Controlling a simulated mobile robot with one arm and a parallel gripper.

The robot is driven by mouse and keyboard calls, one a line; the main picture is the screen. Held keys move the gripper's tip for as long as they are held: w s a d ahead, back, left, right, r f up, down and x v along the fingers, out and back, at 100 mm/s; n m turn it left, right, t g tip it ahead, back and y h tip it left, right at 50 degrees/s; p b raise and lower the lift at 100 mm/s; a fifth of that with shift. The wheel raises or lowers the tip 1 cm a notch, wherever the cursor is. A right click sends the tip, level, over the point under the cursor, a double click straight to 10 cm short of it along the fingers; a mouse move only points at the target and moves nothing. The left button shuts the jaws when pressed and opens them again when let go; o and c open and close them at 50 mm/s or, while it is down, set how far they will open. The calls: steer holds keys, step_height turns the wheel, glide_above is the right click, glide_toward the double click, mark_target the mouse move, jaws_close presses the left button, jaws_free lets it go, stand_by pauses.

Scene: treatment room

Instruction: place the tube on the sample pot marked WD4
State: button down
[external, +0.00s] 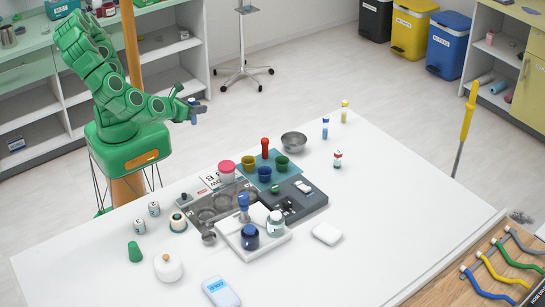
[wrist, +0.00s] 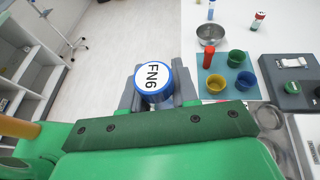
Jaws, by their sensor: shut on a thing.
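My gripper (wrist: 157,91) is shut on a blue-rimmed tube (wrist: 154,82) whose round white top reads FN6. In the external view the held tube (external: 194,112) hangs in the air, off the table's far left edge. No mark WD4 is legible in either view, so I cannot tell which pot bears it. Two small whitish pots (external: 154,208) (external: 140,227) stand at the table's left side; their marks are too small to read. A pot with a pink-red lid (external: 228,168) stands near the grey tray.
A red cylinder (external: 265,148) and several coloured cups stand on a teal mat (wrist: 226,87). A metal bowl (external: 294,141), capped vials (external: 337,159) and a dark device (external: 310,203) are nearby.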

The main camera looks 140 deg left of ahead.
glide_above(230, 163)
steer(key=shift+s+f, duration=0.15)
steer(key=shift+f, duration=2.15)
steer(key=shift+s+f, duration=0.1)
steer(key=shift+f, duration=2.2)
steer(key=shift+w+a+f, duration=0.1)
steer(key=shift+w+f, duration=0.15)
steer(key=shift+f, duration=1.55)
steer(key=shift+f, duration=0.1)
steer(key=c, duration=0.9)
jaws_free()
steer(key=shift+o, duration=0.2)
